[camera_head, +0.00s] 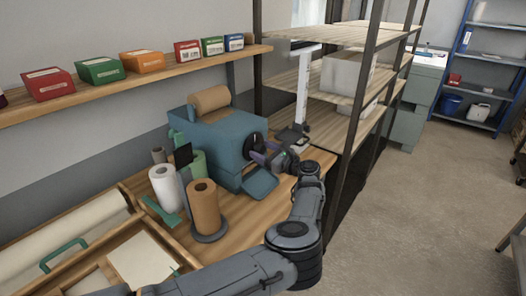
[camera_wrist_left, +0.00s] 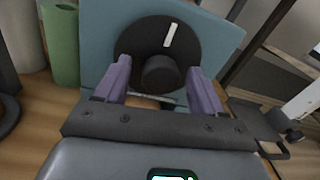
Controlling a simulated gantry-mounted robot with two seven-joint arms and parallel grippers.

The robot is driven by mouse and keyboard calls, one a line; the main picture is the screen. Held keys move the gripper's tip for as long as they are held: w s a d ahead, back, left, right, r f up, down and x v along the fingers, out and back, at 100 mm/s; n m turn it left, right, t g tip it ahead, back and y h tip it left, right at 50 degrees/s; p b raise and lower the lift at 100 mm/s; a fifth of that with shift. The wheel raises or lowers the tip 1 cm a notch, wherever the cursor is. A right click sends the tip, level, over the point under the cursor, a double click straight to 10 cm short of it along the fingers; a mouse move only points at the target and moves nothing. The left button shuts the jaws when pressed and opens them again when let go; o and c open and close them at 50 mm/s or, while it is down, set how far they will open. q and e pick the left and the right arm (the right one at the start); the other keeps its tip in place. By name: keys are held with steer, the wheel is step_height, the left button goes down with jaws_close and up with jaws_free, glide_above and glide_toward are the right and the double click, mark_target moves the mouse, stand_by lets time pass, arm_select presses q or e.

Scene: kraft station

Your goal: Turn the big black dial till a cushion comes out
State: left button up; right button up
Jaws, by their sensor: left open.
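The big black dial (camera_head: 255,144) is on the side of a teal machine (camera_head: 212,135) on the wooden bench. In the left wrist view the dial (camera_wrist_left: 133,40) is a dark disc with a white mark near its top and a round knob in its middle. My left gripper (camera_head: 264,154) is at the dial, and its two purple fingers (camera_wrist_left: 160,88) are open. They stand on either side of the knob; I cannot tell whether they touch it. A sloping teal chute (camera_head: 261,184) lies below the dial. No cushion is visible. My right gripper is not in view.
A brown paper roll (camera_head: 211,99) sits on the machine. A white roll (camera_head: 165,188) and a brown roll (camera_head: 204,205) stand left of my arm. Colored boxes line the wall shelf (camera_head: 155,76). A dark-framed rack (camera_head: 345,92) stands close at the right.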

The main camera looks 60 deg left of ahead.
arm_select(q)
steer(key=shift+a, duration=0.15)
steer(key=c, duration=1.1)
steer(key=shift+o, duration=0.2)
